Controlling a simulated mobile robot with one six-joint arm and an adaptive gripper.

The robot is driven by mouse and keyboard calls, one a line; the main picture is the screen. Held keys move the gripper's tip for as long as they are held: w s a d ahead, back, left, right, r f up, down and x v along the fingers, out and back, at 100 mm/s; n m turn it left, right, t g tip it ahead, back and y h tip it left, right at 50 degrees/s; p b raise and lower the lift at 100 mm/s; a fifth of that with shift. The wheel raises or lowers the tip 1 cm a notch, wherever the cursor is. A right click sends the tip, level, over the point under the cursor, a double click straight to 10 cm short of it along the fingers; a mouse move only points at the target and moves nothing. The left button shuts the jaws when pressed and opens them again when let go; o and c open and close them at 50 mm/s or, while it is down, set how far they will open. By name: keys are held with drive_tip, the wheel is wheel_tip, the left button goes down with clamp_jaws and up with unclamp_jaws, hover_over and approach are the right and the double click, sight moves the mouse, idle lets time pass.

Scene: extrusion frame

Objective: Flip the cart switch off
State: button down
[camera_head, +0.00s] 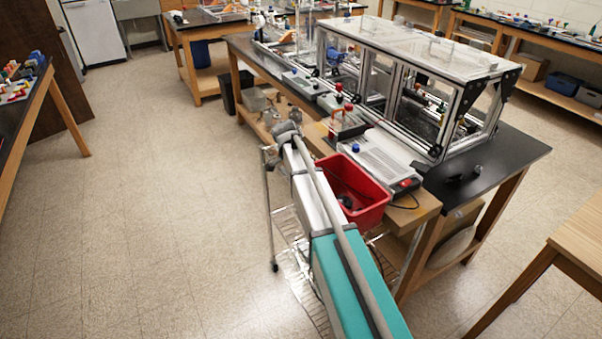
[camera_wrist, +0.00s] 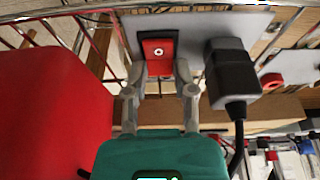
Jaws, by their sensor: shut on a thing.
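The cart switch (camera_wrist: 159,52) is a red rocker with a small pale round mark, set in a dark surround on a grey panel (camera_wrist: 205,28) at the top of the wrist view. My gripper (camera_wrist: 160,70) reaches up to it, with one grey finger at each side of the red part. The fingers are shut on the switch, and their tips sit close to its lower half. The switch's exact tilt is hard to tell. In the head view my own arm hides the gripper and the switch.
A black plug (camera_wrist: 232,78) with a hanging cord sits just right of the switch. A red bin (camera_head: 352,192) stands beside my arm and fills the left of the wrist view. Cart wires surround the panel. The floor (camera_head: 150,200) at left is clear.

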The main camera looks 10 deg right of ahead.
drive_tip(key=c, duration=0.7)
unclamp_jaws()
drive_tip(key=shift+d+y, duration=0.1)
drive_tip(key=shift+y, duration=0.3)
drive_tip(key=shift+w+d+g+y+p, duration=0.15)
drive_tip(key=shift+g+y+p, duration=0.3)
drive_tip(key=shift+y, duration=0.75)
wheel_tip(320, 180, up, 14)
drive_tip(key=p, duration=1.4)
drive_tip(key=shift+s+a+f+n+b, duration=0.15)
drive_tip(key=shift+s+f+n+b, duration=0.4)
drive_tip(key=shift+s+n, duration=3)
drive_tip(key=shift+s+a+f+n+b, duration=0.15)
drive_tip(key=shift+s+f+n+b, duration=0.7)
drive_tip(key=shift+s, duration=5.15)
drive_tip(key=shift+s+a+f+n+b, duration=0.15)
drive_tip(key=shift+s+f+n+b, duration=0.15)
drive_tip(key=shift+s+n, duration=3.35)
drive_tip(key=shift+s+m, duration=1.05)
drive_tip(key=shift+m, duration=0.1)
